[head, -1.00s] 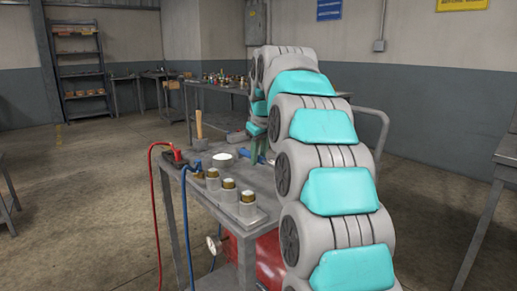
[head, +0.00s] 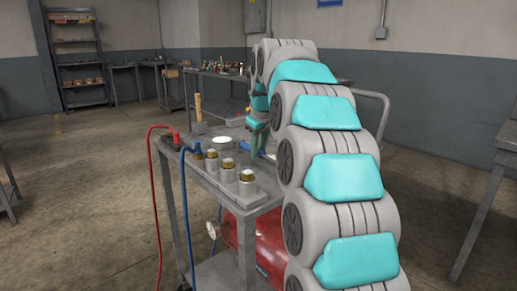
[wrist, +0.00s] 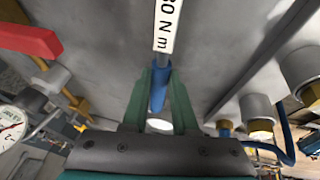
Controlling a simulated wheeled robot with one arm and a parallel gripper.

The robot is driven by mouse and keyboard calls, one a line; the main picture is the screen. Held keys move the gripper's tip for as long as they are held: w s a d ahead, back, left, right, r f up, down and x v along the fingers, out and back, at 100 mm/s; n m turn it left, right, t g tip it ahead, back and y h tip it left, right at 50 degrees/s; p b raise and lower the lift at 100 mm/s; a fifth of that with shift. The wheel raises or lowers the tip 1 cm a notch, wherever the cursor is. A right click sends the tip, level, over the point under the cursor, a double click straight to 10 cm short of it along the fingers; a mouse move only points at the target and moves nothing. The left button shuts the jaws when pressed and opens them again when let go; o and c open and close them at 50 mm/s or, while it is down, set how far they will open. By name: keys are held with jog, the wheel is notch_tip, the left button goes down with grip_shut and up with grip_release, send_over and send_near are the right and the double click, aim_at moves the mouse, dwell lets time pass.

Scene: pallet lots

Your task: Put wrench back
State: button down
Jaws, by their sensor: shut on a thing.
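The wrench shows in the wrist view as a blue handle (wrist: 158,92) with a grey shaft and a white label (wrist: 168,25) reading "80 N m". Its far end runs out of the top of that view. My gripper (wrist: 160,75) has its green fingers closed on either side of the blue handle. In the head view my gripper (head: 257,140) is low over the cart top, and a bit of the blue wrench (head: 264,154) shows beside it. My arm hides the rest of the wrench there. I cannot tell whether the wrench touches the surface.
Benches stand behind.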

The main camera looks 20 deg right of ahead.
jog(key=shift+f, duration=0.4)
jog(key=c, duration=0.6)
grip_release()
